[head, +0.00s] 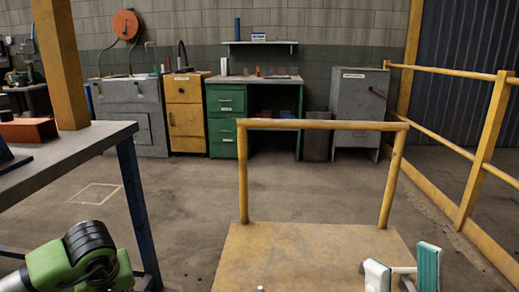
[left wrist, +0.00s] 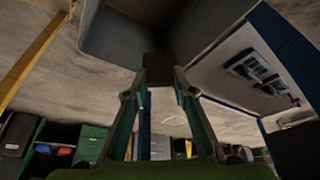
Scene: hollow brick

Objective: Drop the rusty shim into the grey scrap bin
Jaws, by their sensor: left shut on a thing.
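The rusty shim (left wrist: 157,66) is a small dark brown flat piece in the left wrist view. My left gripper (left wrist: 159,84) is shut on it, with a fingertip on each side. A grey box-like container (left wrist: 110,35), which looks like the grey scrap bin, is at the top of that view, just beyond the shim. I cannot tell how far the shim is from its walls. In the head view my left arm shows at the lower left, with its gripper out of frame. My right gripper (head: 403,268) is at the lower right, fingers apart and empty.
A workbench (head: 70,150) with a reddish-brown hollow brick (head: 28,131) stands at the left. A yellow rail (head: 320,124) crosses ahead, and a yellow fence (head: 487,150) runs along the right. A dark grey bin (head: 317,137) stands beside the green desk (head: 226,120).

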